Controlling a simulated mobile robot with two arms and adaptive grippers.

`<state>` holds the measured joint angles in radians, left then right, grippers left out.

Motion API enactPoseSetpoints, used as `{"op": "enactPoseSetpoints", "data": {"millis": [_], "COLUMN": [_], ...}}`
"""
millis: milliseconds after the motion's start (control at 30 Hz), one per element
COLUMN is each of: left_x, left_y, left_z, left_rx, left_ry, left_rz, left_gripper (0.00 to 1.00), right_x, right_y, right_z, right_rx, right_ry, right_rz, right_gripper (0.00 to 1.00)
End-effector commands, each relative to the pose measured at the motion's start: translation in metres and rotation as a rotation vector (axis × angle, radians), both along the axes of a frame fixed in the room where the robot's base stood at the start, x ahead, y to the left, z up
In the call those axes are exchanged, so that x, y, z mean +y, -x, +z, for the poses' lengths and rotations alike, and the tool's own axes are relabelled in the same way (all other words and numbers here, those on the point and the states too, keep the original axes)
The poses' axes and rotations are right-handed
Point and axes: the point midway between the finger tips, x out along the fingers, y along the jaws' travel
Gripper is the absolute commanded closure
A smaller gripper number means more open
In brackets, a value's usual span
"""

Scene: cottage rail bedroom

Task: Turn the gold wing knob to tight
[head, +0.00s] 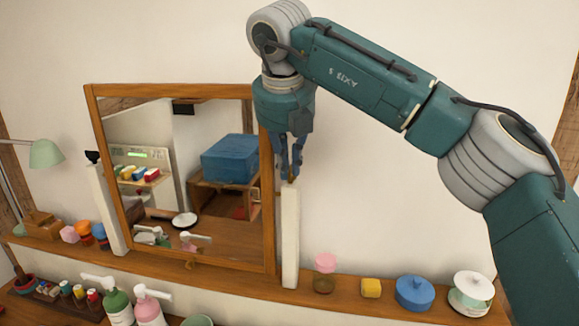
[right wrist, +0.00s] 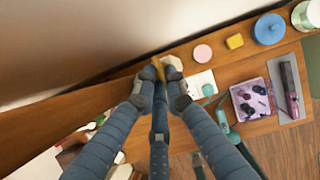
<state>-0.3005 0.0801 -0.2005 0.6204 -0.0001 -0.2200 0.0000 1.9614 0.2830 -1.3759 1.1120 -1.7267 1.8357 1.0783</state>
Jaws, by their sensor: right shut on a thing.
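The gold wing knob (right wrist: 158,69) shows in the right wrist view between my fingertips, at the top of a white post. In the head view only a small bit of it shows under the fingers. My right gripper (head: 291,174) points down over the right white post (head: 290,238) and is shut on the knob; its fingers also show in the right wrist view (right wrist: 158,88). The wood-framed mirror (head: 269,220) stands between two white posts and looks tilted. The knob's turn position cannot be read. My left gripper is not in view.
The left white post (head: 106,208) has a black knob (head: 92,156) on top. On the wooden shelf (head: 225,280), a pink-topped jar (head: 325,262), yellow block (head: 371,288), blue pot (head: 414,292) and white pot (head: 470,292) stand to the right.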

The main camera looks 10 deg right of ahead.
Motion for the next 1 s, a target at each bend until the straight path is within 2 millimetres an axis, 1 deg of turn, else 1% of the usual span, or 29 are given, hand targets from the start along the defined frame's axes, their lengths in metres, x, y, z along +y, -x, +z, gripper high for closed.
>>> {"op": "enactPoseSetpoints", "data": {"millis": [133,333,900,933,1000], "left_x": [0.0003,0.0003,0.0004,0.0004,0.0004], "left_y": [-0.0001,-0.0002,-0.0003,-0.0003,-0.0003], "left_z": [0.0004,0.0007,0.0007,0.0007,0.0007], "left_rx": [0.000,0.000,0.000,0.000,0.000], "left_ry": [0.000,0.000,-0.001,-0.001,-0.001], "left_rz": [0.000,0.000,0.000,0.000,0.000], "left_gripper": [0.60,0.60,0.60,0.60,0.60], "right_x": [0.0013,0.0016,0.0014,0.0014,0.0013], "right_y": [-0.0013,-0.0017,-0.0022,-0.0022,-0.0022], "right_z": [0.0020,0.0019,0.0020,0.0020,0.0019], "right_rx": [-0.005,-0.003,-0.005,-0.005,-0.005], "right_ry": [-0.001,-0.001,-0.002,-0.002,-0.002], "right_rz": [-0.081,-0.151,-0.180,-0.180,-0.180], "right_gripper": [1.00,1.00,1.00,0.85,0.71]}}
